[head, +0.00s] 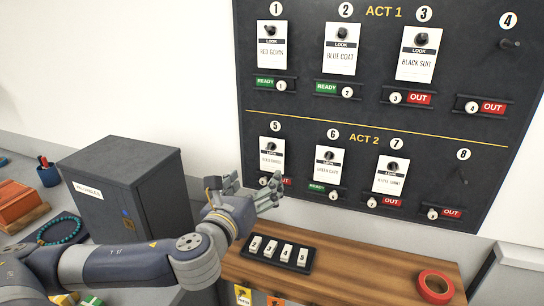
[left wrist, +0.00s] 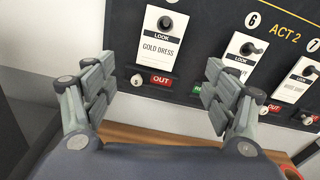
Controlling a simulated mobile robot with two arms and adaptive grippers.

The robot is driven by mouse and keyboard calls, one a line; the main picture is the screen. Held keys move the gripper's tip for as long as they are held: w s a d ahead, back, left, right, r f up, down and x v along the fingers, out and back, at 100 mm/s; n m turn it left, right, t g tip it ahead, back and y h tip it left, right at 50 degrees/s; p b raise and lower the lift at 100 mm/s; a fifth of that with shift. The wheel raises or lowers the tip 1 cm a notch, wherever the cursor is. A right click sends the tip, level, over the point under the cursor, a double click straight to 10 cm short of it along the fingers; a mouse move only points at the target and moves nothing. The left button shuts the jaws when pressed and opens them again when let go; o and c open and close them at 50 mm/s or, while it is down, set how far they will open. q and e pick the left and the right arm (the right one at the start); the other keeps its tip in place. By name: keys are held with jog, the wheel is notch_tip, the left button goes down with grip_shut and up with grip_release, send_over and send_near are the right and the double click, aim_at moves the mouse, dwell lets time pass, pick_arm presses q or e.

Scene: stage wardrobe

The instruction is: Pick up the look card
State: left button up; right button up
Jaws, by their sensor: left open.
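Several white look cards hang on knobs of the dark board (head: 300,108). The gold dress card (head: 271,158) hangs at number 5 in the ACT 2 row; it also shows in the left wrist view (left wrist: 158,50). The green cape card (head: 329,168) hangs at 6 and a white shirt card (head: 389,181) at 7. Above hang the red gown (head: 271,52), blue coat (head: 341,56) and black suit (head: 418,64) cards. My left gripper (head: 254,187) is open and empty, below and in front of the gold dress card, which appears between its fingers in the wrist view.
Pegs 4 (head: 509,43) and 8 (head: 463,178) hold no card. A black tray (head: 304,268) of numbered tags lies on the wooden shelf (head: 345,280), with red tape (head: 435,287) to its right. A grey cabinet (head: 130,185) stands to the left of my arm.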

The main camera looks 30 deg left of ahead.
aim_at(272, 156)
pick_arm(q)
jog(key=w+a+r+p, duration=0.1)
jog(key=w, duration=0.2)
jog(key=w+a+r+m+p, duration=0.1)
jog(key=w, duration=0.2)
jog(key=w+m+p, duration=0.1)
jog(key=w+p, duration=0.1)
jog(key=w, duration=0.2)
jog(key=shift+a+r+t, duration=0.4)
jog(key=shift+w+a+f, duration=0.1)
jog(key=shift+w, duration=0.35)
jog(key=c, duration=0.9)
